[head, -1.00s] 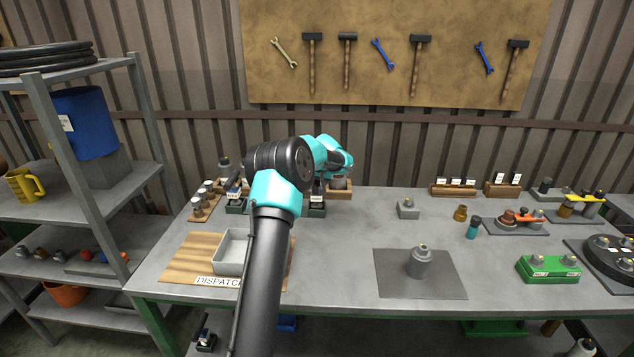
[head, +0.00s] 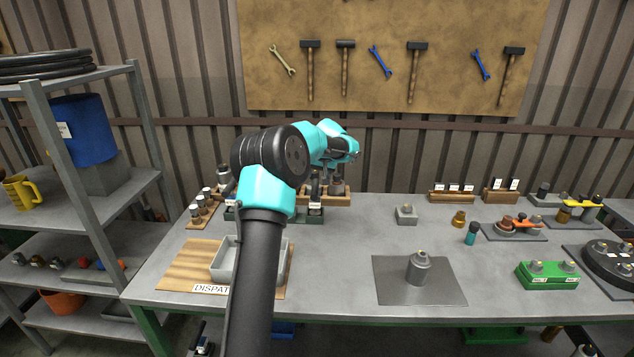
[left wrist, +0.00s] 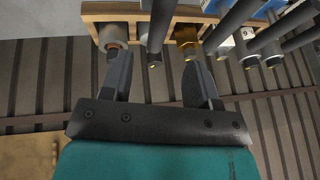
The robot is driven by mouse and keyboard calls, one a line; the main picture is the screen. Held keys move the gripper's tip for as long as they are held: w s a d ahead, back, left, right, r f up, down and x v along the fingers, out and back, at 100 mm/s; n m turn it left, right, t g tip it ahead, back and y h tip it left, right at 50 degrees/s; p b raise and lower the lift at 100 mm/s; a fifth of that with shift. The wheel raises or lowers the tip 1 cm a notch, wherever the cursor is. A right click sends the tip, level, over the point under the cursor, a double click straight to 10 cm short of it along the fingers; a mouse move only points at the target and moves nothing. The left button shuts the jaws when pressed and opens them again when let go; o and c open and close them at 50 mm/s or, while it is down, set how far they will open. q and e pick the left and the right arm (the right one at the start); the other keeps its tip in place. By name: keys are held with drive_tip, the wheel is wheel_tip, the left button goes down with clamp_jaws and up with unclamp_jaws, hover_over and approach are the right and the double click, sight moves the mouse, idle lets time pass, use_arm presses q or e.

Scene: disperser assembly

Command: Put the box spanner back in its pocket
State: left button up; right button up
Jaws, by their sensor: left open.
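My left gripper (head: 330,172) is open above the wooden rack (head: 342,199) at the back of the bench. In the left wrist view its two fingers (left wrist: 158,85) point at the wooden rack (left wrist: 92,12). A dark rod with a small bright tip (left wrist: 158,38) shows between the fingers, apart from both. A grey round piece (left wrist: 111,44) and a brass piece (left wrist: 187,38) sit in the rack on either side of it. I cannot tell for sure which piece is the box spanner or which pocket is its own. My right gripper is not in view.
Several dark tubes (left wrist: 270,40) stand close on the right in the left wrist view. A grey tray (head: 222,262) lies on the dispatch board at the front left. A grey cylinder (head: 419,268) stands on a dark mat at centre. The bench between mat and rack is mostly clear.

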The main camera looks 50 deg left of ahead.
use_arm(q)
drive_tip(key=shift+v, duration=1.5)
